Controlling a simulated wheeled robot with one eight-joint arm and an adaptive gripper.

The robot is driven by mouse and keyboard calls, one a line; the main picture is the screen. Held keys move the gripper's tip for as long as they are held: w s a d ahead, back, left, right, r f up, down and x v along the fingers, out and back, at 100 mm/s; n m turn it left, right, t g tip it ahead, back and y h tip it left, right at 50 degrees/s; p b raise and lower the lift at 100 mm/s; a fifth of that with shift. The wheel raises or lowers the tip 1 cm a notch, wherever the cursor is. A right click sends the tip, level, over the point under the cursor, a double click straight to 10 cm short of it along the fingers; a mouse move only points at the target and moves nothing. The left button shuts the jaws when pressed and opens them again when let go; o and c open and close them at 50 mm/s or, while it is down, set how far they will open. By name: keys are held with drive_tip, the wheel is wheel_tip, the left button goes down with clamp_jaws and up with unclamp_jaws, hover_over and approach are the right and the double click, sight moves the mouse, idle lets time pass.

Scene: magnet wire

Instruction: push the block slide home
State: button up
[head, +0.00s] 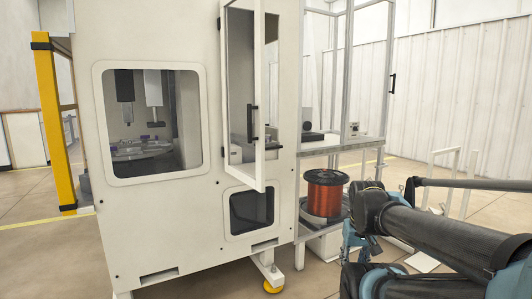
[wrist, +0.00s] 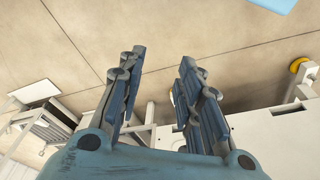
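My gripper (wrist: 163,75) is open and empty in the wrist view, its two blue-grey fingers apart with bare floor showing between and beyond them. In the head view my dark arm reaches in from the right, and the gripper's fingers cannot be made out clearly there. The white machine cabinet (head: 160,225) stands at the left and middle. Its narrow door (head: 262,150) with a black handle (head: 252,122) stands open. A dark block-like part (head: 313,137) lies on the shelf behind the door, well away from my gripper. I cannot tell whether it is the block slide.
A copper wire spool (head: 325,195) stands on a low support right of the cabinet, close to my arm. A framed enclosure (head: 346,70) rises behind it. A yellow post (head: 50,120) stands at the left. White rails (head: 448,165) stand at the right. Floor is open at front left.

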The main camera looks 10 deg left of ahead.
drive_tip(key=m+t+y, duration=1)
drive_tip(key=m+t, duration=0.1)
drive_tip(key=t, duration=0.2)
approach(273, 148)
drive_tip(key=x, duration=1.1)
drive_tip(key=shift+f, duration=0.15)
drive_tip(key=shift+c, duration=0.6)
clamp_jaws()
